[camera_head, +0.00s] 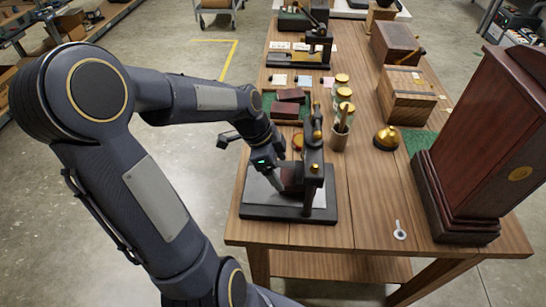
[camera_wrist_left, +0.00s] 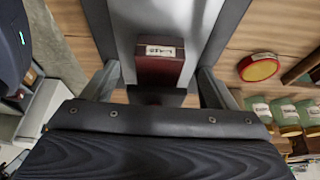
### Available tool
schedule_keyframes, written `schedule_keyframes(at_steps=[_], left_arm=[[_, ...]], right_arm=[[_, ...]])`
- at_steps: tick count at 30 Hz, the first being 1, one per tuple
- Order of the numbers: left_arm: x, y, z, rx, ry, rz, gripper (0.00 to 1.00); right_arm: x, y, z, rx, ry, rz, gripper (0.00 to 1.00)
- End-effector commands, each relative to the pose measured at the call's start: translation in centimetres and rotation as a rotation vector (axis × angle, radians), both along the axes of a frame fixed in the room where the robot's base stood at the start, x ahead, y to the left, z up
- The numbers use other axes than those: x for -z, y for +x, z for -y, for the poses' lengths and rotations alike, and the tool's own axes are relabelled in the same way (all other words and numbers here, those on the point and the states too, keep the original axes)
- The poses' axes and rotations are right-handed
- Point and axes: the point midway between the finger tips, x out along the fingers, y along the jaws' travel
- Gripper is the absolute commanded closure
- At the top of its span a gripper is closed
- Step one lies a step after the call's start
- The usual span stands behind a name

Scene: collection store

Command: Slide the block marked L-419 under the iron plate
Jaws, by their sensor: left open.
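A dark red block (camera_wrist_left: 160,68) with a pale label lies between my left fingers in the left wrist view. The label's small print is blurred. In the head view the block (camera_head: 291,174) is partly hidden at the black screw press (camera_head: 313,160). The press stands on a dark base (camera_head: 262,211) with a grey metal bed (camera_wrist_left: 165,22). My left gripper (camera_head: 281,181) is open and low over the bed. Its fingers (camera_wrist_left: 160,85) are apart on either side of the block, with gaps showing. I cannot tell which part is the iron plate. My right gripper is out of view.
Behind the press, red blocks (camera_head: 291,95) lie on a green mat. Brass-lidded jars (camera_head: 343,95), a brush cup (camera_head: 339,138) and a brass bell-shaped thing (camera_head: 387,138) stand to the right. A tall wooden case (camera_head: 487,140) fills the right side. The front middle of the table is mostly clear.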

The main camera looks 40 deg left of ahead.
Motion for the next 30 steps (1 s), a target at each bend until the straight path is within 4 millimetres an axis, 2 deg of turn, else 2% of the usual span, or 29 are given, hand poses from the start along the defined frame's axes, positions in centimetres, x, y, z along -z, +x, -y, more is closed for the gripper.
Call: schedule_keyframes(at_steps=[3, 7, 19, 30], left_arm=[[1.7, 0.3, 0.6, 0.003, -0.002, -0.004, 0.2], [2.9, 0.5, 1.1, 0.002, -0.002, -0.003, 0.2], [3.4, 0.7, 1.2, 0.001, 0.0, 0.0, 0.2], [3.4, 0.7, 1.2, 0.001, 0.0, 0.0, 0.68]], right_arm=[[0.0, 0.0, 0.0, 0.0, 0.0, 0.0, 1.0], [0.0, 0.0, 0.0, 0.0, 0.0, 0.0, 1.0], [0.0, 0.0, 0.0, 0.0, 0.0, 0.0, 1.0], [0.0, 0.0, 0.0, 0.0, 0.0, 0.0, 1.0]])
